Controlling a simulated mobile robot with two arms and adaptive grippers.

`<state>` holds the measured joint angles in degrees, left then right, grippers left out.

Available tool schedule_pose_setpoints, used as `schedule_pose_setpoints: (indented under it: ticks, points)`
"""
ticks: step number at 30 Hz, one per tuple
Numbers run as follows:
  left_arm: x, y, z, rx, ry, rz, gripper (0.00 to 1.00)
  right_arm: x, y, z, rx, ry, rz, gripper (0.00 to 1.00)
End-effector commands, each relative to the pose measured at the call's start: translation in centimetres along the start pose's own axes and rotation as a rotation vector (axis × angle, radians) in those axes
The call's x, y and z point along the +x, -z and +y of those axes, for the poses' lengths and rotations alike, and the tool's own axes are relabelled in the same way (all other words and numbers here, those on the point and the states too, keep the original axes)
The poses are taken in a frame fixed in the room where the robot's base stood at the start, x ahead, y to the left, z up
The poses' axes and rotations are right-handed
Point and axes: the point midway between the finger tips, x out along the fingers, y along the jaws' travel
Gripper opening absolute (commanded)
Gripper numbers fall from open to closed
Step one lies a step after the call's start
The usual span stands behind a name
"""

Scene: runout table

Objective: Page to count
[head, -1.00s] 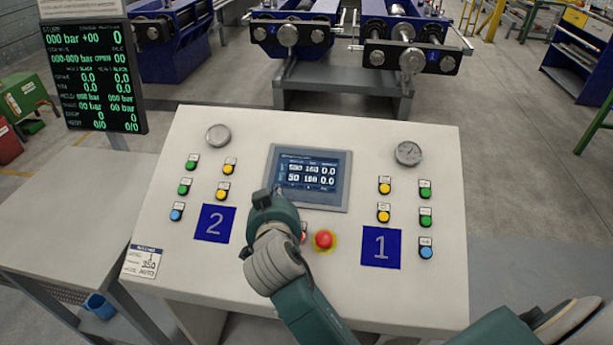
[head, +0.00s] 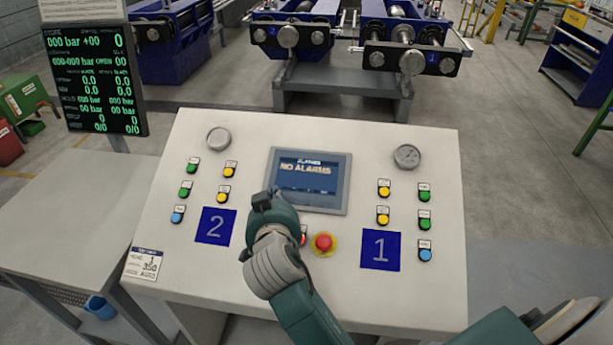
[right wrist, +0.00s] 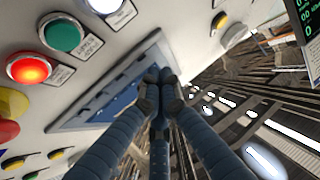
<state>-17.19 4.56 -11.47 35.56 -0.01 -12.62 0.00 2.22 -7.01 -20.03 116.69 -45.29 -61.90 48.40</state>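The control desk's screen (head: 315,178) shows a page reading "NO ALARMS" on a blue ground. My right gripper (head: 270,194) is at the screen's lower left corner in the head view and covers part of it. In the right wrist view the gripper's fingers (right wrist: 160,78) are drawn together with nothing seen between them. The blue screen (right wrist: 118,98) lies just behind the fingertips there; I cannot tell whether they touch it. My left gripper is not in view.
A red emergency button (head: 323,242) on a yellow ring is close to my right arm. In the right wrist view a lit red button (right wrist: 28,70) and a green button (right wrist: 62,36) sit beside the screen. A dark status display (head: 95,75) stands at the left.

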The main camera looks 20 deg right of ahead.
Motion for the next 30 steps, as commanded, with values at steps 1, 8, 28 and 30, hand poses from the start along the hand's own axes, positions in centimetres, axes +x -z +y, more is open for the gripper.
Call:
schedule_pose_setpoints:
  ticks: [1,8,28,30]
  points:
    - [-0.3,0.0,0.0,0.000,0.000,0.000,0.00,-0.2,0.2,-0.1,0.000,0.000,-0.001,0.00]
    - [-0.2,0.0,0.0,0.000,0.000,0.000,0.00,-0.2,0.2,-0.1,0.000,0.000,0.000,0.00]
    - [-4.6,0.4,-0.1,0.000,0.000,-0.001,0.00,-3.8,3.8,-1.6,0.002,0.001,-0.002,0.00]
    - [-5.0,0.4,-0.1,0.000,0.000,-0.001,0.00,-4.3,4.0,-1.8,0.004,0.002,-0.004,0.00]
